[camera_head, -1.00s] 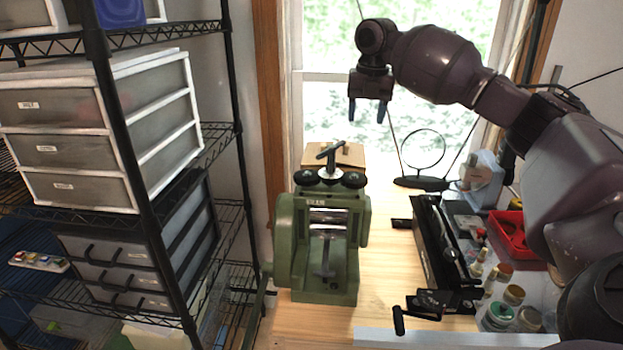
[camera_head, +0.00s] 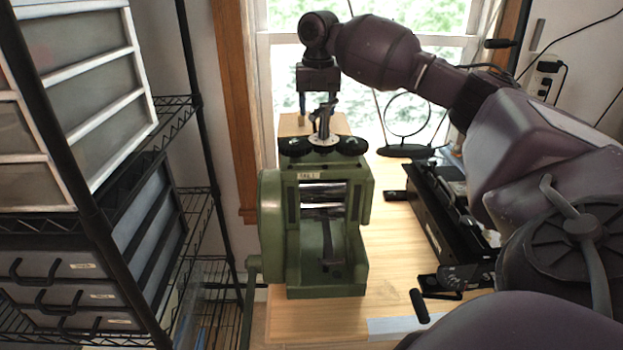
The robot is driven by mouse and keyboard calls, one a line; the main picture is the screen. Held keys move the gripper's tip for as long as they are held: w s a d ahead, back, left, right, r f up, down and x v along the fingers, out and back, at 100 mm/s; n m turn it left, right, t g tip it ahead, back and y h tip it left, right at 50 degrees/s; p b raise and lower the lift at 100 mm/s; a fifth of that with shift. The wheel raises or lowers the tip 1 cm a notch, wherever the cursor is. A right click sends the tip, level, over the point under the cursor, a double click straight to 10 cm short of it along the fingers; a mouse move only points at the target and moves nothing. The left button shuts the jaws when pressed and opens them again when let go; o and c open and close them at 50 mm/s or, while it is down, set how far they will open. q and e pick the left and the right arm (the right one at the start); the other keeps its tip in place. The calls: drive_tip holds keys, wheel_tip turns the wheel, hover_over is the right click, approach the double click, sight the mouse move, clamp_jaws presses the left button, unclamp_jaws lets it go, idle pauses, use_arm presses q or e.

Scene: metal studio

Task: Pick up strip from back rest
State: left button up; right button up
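The green rolling mill (camera_head: 276,225) stands on the wooden bench. A dark narrow strip-like piece (camera_head: 328,243) shows at its front, below the bright rollers; I cannot tell whether it is the strip or part of the mill. The back rest is hidden behind the mill body. My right gripper (camera_head: 318,103) points down above the back of the mill, near its top T-handle (camera_head: 323,125), which partly covers the fingers. The fingers look apart, and I see nothing between them. My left gripper is out of view.
A wooden block (camera_head: 291,126) sits behind the mill by the window. A round ring on a stand (camera_head: 404,151) and a long black tool (camera_head: 440,215) are to the right. A wire shelf with drawers (camera_head: 90,185) stands left. Bare bench (camera_head: 395,245) lies between mill and tool.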

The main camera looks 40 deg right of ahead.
wheel_tip(320, 180, down, 14)
drive_tip(key=shift+w+f+b, duration=0.1)
drive_tip(key=shift+w+b, duration=0.05)
drive_tip(key=shift+b, duration=0.9)
drive_tip(key=c, duration=1)
